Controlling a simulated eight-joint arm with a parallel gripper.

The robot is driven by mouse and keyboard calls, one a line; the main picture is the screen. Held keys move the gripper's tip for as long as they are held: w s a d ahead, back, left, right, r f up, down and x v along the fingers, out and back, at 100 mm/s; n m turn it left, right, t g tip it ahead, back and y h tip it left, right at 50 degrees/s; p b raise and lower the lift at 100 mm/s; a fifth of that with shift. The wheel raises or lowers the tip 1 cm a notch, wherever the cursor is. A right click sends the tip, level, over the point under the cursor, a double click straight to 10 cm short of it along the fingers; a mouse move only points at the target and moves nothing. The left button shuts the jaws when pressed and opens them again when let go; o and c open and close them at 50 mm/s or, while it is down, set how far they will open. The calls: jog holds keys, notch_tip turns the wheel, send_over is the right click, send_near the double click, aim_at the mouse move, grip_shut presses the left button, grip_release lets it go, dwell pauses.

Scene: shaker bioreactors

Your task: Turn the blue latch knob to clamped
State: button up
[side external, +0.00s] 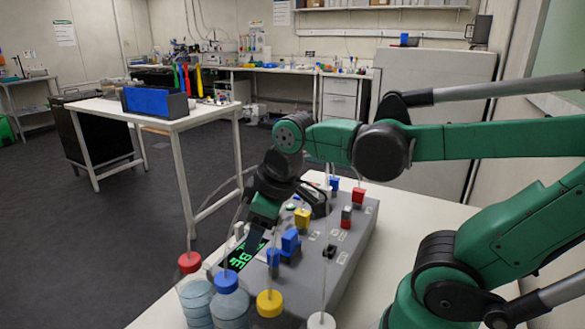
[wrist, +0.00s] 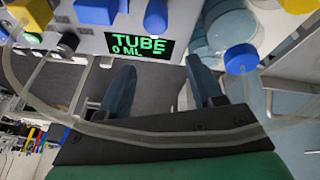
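Several blue parts sit on the grey console (side external: 345,255), and I cannot tell for certain which is the latch knob. Two blue blocks stand close together near the display: one blue block (side external: 290,240) and a lower one (side external: 273,259). Another blue block (side external: 334,183) is at the far end. In the wrist view, a blue block (wrist: 97,11) and a rounded blue knob (wrist: 156,18) show at the top edge, beside the display (wrist: 140,46) reading "TUBE 0 ML". My gripper (wrist: 160,85) is open and empty, its fingers apart below the display and touching no knob.
Bottles with a red cap (side external: 190,262), a blue cap (side external: 227,281) and a yellow cap (side external: 269,303) stand at the console's near end. Clear tubing (wrist: 45,105) loops across the wrist view. Yellow (side external: 302,218) and red (side external: 358,195) parts also rise from the console.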

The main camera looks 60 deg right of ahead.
aim_at(273, 251)
jog(key=n+g, duration=0.2)
jog(key=s+r+n+g, duration=0.1)
jog(key=shift+d+r+n, duration=0.1)
jog(key=shift+d+n, duration=0.25)
jog(key=shift+n, duration=0.05)
jog(key=shift+s+d+r+n+g, duration=0.15)
jog(key=shift+s+n+g, duration=0.15)
jog(key=shift+n+g, duration=0.4)
jog(key=shift+f, duration=2.7)
grip_shut()
